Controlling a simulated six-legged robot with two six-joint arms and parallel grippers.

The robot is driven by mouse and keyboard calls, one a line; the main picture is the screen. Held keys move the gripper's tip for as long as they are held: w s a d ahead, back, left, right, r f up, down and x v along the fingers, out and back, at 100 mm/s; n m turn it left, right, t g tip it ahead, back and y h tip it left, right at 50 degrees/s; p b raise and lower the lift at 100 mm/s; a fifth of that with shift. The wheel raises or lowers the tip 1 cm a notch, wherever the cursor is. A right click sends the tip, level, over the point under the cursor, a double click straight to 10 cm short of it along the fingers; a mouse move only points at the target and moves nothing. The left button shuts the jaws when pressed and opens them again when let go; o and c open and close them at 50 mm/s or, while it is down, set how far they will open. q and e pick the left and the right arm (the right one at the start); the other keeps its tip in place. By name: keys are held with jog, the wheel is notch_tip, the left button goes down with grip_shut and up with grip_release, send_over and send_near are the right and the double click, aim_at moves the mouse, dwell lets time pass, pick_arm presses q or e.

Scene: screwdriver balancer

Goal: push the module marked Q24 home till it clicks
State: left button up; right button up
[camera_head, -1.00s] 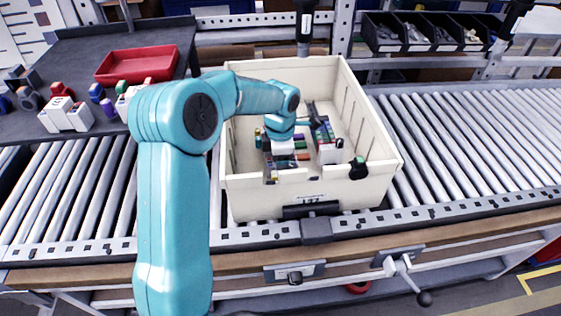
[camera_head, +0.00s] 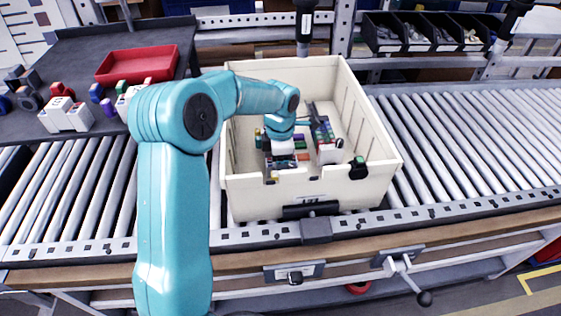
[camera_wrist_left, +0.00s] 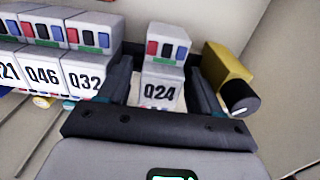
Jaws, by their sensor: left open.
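The module marked Q24 (camera_wrist_left: 162,92) is a white block with blue, red and green parts on top, seen in the left wrist view. My left gripper (camera_wrist_left: 160,88) has its dark fingers on either side of it, with the jaws open. The fingers look close to the module's sides; I cannot tell whether they touch. In the head view my left gripper (camera_head: 281,148) is down inside the cream crate (camera_head: 240,196), largely hidden by its own wrist. How deep Q24 is seated cannot be seen. My right gripper is not in view.
A yellow block with a black knob (camera_wrist_left: 232,78) is close on the right. The crate walls surround the gripper on the roller conveyor (camera_head: 450,140).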

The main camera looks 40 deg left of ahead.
pick_arm(q)
jog(key=shift+a+r, duration=0.1)
jog(key=shift+r, duration=0.05)
jog(key=shift+w+r, duration=0.1)
jog(key=shift+r, duration=0.25)
notch_tip(320, 180, up, 15)
jog(key=p, duration=0.1)
jog(key=shift+r+p, duration=0.2)
jog(key=shift+p, duration=0.2)
jog(key=shift+r, duration=0.1)
notch_tip(320, 180, up, 12)
jog(key=p, duration=1.1)
jog(key=shift+p, duration=0.3)
jog(key=shift+s+f, duration=0.2)
